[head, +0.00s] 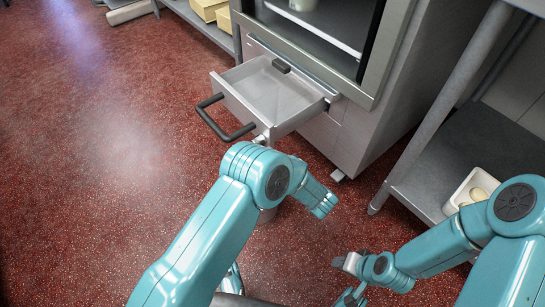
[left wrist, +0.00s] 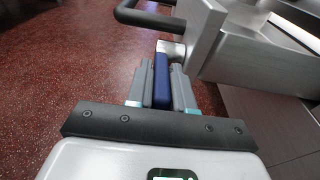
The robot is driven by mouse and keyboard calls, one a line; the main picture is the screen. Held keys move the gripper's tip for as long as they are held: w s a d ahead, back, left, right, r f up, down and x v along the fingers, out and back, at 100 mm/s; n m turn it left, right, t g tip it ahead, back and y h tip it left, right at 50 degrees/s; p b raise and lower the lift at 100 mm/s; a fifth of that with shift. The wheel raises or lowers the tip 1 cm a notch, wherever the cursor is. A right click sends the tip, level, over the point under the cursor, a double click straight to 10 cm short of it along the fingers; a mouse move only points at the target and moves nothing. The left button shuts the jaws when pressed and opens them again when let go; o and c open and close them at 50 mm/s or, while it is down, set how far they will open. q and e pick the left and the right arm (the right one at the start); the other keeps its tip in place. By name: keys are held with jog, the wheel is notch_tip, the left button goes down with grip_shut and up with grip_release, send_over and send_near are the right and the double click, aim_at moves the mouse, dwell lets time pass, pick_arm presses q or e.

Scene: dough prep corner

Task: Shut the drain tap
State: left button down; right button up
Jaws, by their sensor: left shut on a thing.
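The drain tap's silver body (left wrist: 171,47) sits at the drawer's front corner in the left wrist view, with a blue lever (left wrist: 161,78) running from it toward the camera. My left gripper (left wrist: 162,88) is shut on the lever, one grey finger on each side. In the head view my left arm hides this gripper and most of the tap; only a small pale bit (head: 261,140) shows by the drawer front. My right gripper (head: 347,264) hangs low over the floor, away from the tap; its finger gap cannot be made out.
The steel drawer (head: 265,88) is pulled out of the cabinet (head: 345,135). Its black handle (head: 222,127) sticks out in front and shows close in the left wrist view (left wrist: 146,17). A shelf (head: 465,150) with a white tray (head: 459,192) stands right. The red floor (head: 110,140) is clear at left.

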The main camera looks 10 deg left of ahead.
pick_arm(q)
jog(key=shift+f+t+y, duration=0.25)
jog(key=shift+t+y, duration=0.15)
jog(key=shift+y, duration=0.1)
jog(key=shift+f, duration=0.1)
jog(key=shift+w, duration=0.1)
jog(key=c, duration=1.4)
grip_release()
jog(key=shift+o, duration=0.2)
jog(key=shift+f, duration=0.1)
